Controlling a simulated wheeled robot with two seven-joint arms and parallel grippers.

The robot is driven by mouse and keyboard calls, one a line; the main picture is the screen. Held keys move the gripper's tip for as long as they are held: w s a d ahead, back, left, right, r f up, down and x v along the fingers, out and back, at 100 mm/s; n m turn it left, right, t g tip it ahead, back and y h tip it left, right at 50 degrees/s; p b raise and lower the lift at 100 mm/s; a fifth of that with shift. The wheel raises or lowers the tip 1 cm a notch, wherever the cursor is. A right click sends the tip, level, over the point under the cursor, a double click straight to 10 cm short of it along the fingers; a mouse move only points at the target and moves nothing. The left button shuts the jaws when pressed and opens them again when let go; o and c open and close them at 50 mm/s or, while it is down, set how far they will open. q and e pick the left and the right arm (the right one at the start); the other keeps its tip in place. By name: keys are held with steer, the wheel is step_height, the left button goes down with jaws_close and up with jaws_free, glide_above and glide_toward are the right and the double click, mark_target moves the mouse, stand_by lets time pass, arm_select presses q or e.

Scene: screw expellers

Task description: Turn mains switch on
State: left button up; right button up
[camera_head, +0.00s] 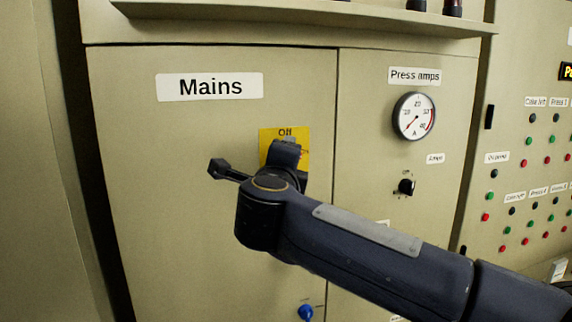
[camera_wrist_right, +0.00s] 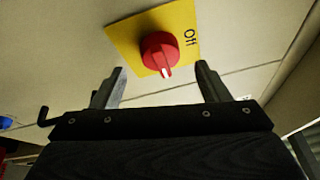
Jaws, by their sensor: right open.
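The mains switch (camera_wrist_right: 160,54) is a red round knob with a white pointer mark, on a yellow plate (camera_wrist_right: 118,36) with the word "Off". In the head view the yellow plate (camera_head: 268,143) sits on the cabinet door below the "Mains" label (camera_head: 210,86); my right arm hides the knob there. My right gripper (camera_wrist_right: 160,80) is open, its two fingers spread on either side of the knob in the wrist view. The fingertips appear just short of the knob, with nothing between them. In the head view the fingers are hidden behind my wrist. My left gripper is not in view.
To the right are a "Press amps" gauge (camera_head: 414,116), a small black knob (camera_head: 406,187) and a panel of several coloured buttons (camera_head: 533,180). A blue knob (camera_head: 305,312) sits low on the door. A ledge (camera_head: 310,14) juts out above. The door left of my arm is clear.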

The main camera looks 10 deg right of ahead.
steer(key=v, duration=0.3)
steer(key=shift+s+a, duration=0.15)
steer(key=shift+s, duration=0.15)
steer(key=s+d+f+n+g+y, duration=0.2)
steer(key=s+f+n, duration=0.5)
steer(key=f, duration=0.5)
steer(key=s+d+f+n+g+y, duration=0.3)
steer(key=s+f+n, duration=0.5)
steer(key=s+f, duration=0.3)
steer(key=s+d+f+n+g+y, duration=0.2)
steer(key=s+f+n+g+y, duration=0.3)
steer(key=s+f, duration=0.5)
step_height(320, 180, down, 3)
steer(key=n+g, duration=0.1)
steer(key=n, duration=0.1)
steer(key=shift+d+n, duration=0.2)
steer(key=shift+n, duration=0.2)
steer(key=shift+f, duration=0.15)
